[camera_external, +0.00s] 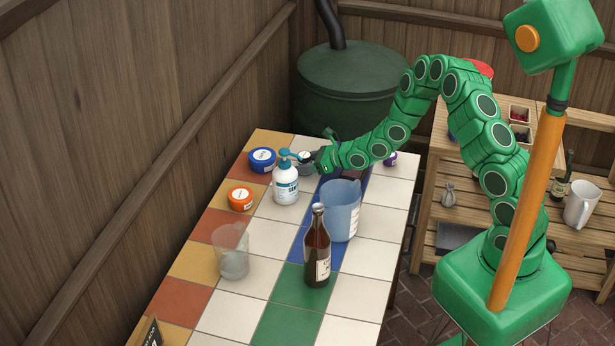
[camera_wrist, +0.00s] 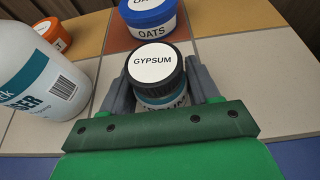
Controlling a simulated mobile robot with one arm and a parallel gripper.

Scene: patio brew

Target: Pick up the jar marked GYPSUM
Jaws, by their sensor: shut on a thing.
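The GYPSUM jar (camera_wrist: 154,64) has a black lid with a white label and stands upright between the fingers in the wrist view. My gripper (camera_wrist: 160,88) is shut on it, one grey finger on each side. In the external view my gripper (camera_external: 322,157) is at the far end of the tiled table, and the jar (camera_external: 305,156) shows only in part behind the white pump bottle. The jar's lower body is hidden by my gripper. I cannot tell whether the jar touches the table.
The blue OATS tub (camera_wrist: 148,14) is just beyond the jar. The white pump bottle (camera_external: 285,181) stands close on the left, with an orange tub (camera_external: 240,198) past it. A blue pitcher (camera_external: 341,211), brown bottle (camera_external: 317,250) and clear cup (camera_external: 232,254) stand nearer.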

